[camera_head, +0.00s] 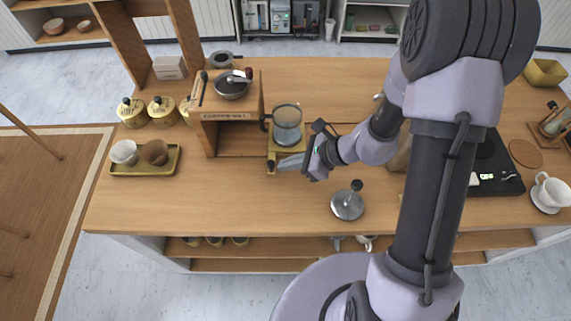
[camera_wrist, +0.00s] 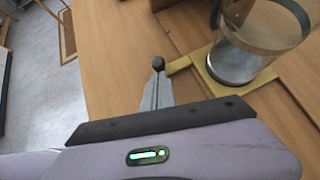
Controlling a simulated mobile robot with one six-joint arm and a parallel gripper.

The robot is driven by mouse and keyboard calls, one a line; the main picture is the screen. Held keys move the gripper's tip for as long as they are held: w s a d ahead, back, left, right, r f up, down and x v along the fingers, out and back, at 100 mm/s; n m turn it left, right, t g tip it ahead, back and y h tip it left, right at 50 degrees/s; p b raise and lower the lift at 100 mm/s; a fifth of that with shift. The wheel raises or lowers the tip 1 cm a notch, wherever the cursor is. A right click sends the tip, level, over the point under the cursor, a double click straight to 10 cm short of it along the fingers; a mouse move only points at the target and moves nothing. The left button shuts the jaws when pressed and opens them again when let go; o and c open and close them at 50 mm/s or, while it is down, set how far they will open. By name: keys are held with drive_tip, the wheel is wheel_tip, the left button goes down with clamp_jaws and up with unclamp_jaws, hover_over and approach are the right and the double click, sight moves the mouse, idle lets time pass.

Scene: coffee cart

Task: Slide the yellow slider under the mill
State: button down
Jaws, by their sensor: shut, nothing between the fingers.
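The yellow slider (camera_head: 273,149) lies on the counter to the right of the wooden coffee mill (camera_head: 228,116), outside its open bay. It carries a clear glass jug (camera_head: 287,124) with a dark handle. In the wrist view the slider (camera_wrist: 203,62) shows under the glass jug (camera_wrist: 240,62), with a black knob (camera_wrist: 158,63) at its near end. My gripper (camera_head: 280,164) is shut and empty, its tips beside the knob end of the slider. In the wrist view the gripper tips (camera_wrist: 157,78) point at the knob; I cannot tell whether they touch it.
A yellow tray (camera_head: 128,172) with two cups stands left of the mill. Several yellow canisters (camera_head: 162,112) stand behind the tray. A round metal item with a black knob (camera_head: 347,204) lies at the front right. The counter in front of the mill is clear.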

drive_tip(key=shift+w+a, duration=0.1)
drive_tip(key=shift+a, duration=0.15)
drive_tip(key=a+b, duration=0.2)
drive_tip(key=a, duration=0.4)
drive_tip(key=a+b, duration=0.2)
drive_tip(key=a, duration=0.5)
drive_tip(key=shift+w+f, duration=0.1)
drive_tip(key=shift+w, duration=0.1)
drive_tip(key=shift+a, duration=0.4)
drive_tip(key=shift+r, duration=0.2)
